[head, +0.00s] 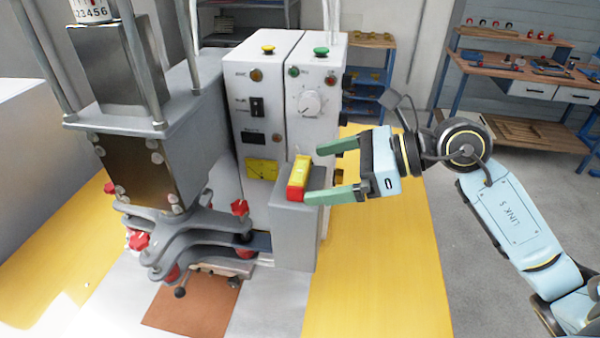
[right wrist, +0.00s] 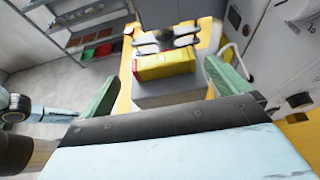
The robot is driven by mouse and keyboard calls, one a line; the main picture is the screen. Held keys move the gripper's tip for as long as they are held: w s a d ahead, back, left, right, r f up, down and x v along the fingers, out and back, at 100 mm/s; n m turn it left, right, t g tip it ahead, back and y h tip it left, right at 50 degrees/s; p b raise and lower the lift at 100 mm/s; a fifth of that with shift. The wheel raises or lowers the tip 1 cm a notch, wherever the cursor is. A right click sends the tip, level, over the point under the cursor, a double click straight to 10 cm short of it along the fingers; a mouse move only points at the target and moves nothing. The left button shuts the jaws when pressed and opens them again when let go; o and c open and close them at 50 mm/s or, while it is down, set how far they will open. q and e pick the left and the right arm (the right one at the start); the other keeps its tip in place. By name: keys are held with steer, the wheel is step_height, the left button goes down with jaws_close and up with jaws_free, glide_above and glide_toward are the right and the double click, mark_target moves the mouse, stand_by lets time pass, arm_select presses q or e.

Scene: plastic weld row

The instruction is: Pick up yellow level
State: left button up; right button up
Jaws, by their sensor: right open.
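The yellow level (head: 300,172), a small yellow block with red on its ends and side, rests on a grey box-shaped ledge at the front of the machine. My right gripper (head: 326,172) comes in from the right with its green fingers apart. In the head view the fingertips reach the level's right side, one beyond it and one nearer. In the right wrist view the level (right wrist: 165,66) lies ahead, between the lines of the two open fingers (right wrist: 168,85). Whether a finger touches it I cannot tell. My left gripper is not in view.
The grey machine with its white control box (head: 290,95) stands directly behind and left of the level. Clamp arms with red knobs (head: 239,207) are at left. The yellow table (head: 375,270) is clear at right. A workbench (head: 515,75) stands farther back.

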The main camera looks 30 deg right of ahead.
mark_target(308, 172)
steer(key=x, duration=0.3)
steer(key=shift+w+a+p, duration=0.2)
steer(key=shift+w+p, duration=0.1)
steer(key=shift+p, duration=0.1)
steer(key=shift+w+a+f, duration=0.1)
steer(key=shift+a+f, duration=0.05)
steer(key=shift+f, duration=0.05)
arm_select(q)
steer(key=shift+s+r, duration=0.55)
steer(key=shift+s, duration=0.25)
arm_select(e)
steer(key=shift+c, duration=0.4)
steer(key=c, duration=1)
